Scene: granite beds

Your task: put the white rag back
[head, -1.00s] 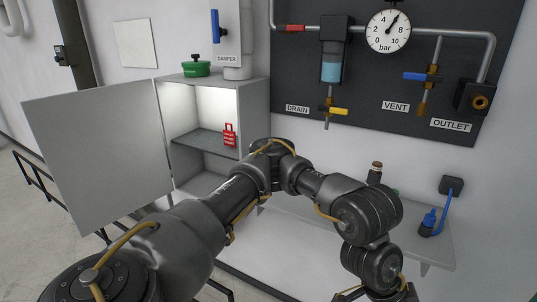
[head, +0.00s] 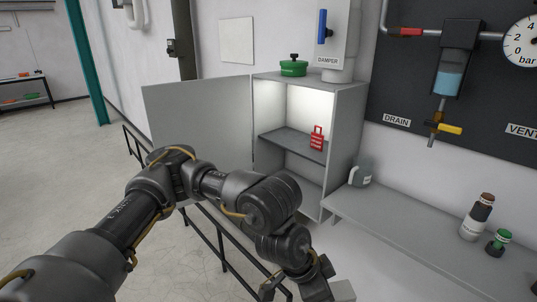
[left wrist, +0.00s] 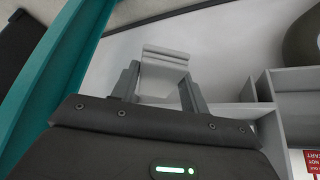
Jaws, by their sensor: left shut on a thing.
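My left gripper (head: 298,288) is at the bottom of the head view, in front of the open grey cabinet. In the left wrist view, its two fingers (left wrist: 160,88) are shut on a pale grey-white folded piece, which looks like the white rag (left wrist: 165,62). A pale corner, probably of the same rag (head: 343,291), shows beside the gripper at the bottom edge of the head view. My right gripper is not in view.
The open cabinet (head: 345,130) has a shelf holding a red lock-like item (head: 317,138); its door (head: 195,125) swings out left.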

